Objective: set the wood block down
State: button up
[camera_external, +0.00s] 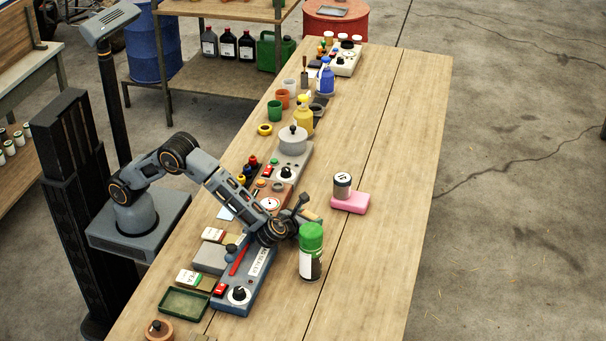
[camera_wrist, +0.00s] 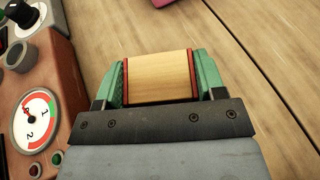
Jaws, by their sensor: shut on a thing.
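The wood block (camera_wrist: 160,79) is pale tan with red edges at both sides. It sits between the green fingers of my gripper (camera_wrist: 160,85) in the wrist view, and the fingers are shut on it. In the external view my gripper (camera_external: 302,210) is over the table, and a small tan part of the block (camera_external: 312,216) shows at its tip. The rest of the block is hidden by the gripper there. I cannot tell whether the block touches the table (camera_external: 385,150).
Control boxes, including a brown one with a dial (camera_wrist: 42,120), line the left. The table's right side is clear.

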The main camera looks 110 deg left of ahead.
jog(key=shift+f+b, duration=0.25)
jog(key=shift+b, duration=0.1)
jog(key=o, duration=0.9)
jog(key=shift+r, duration=0.1)
